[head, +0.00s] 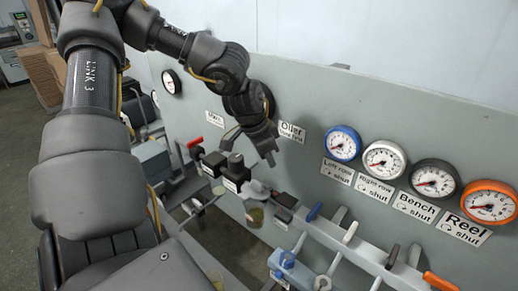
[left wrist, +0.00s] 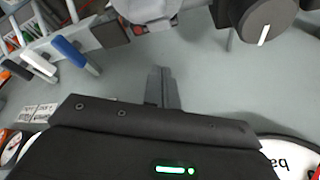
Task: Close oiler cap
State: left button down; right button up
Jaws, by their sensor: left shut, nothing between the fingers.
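The oiler (head: 254,213) hangs on the grey panel as a small amber cup under a pale grey top (head: 257,190). Whether its cap is open or shut is too small to tell. A label reading "Oiler" (head: 291,131) is on the panel above it. My left gripper (head: 272,160) is shut and empty, pointing down just above the oiler and apart from it. In the left wrist view its closed fingers (left wrist: 161,88) show over bare panel, with a pale rounded part (left wrist: 146,8) beyond them that may be the oiler's top. My right gripper is not in view.
Black valve blocks (head: 236,172) and a red lever (head: 194,142) stand left of the oiler. Blue (head: 314,212), white and black levers line the rail to its right. Several gauges, including a blue-rimmed one (head: 342,144), sit on the panel. A black knob (left wrist: 268,20) is near the fingers.

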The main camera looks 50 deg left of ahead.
pick_arm(q)
notch_tip(320, 180, up, 9)
jog(key=p, duration=0.4)
jog(key=shift+s+f, duration=0.2)
jog(key=shift+s, duration=0.05)
jog(key=shift+p, duration=0.3)
dwell(0.6)
jog(key=shift+w+d, duration=0.1)
jog(key=shift+d, duration=0.1)
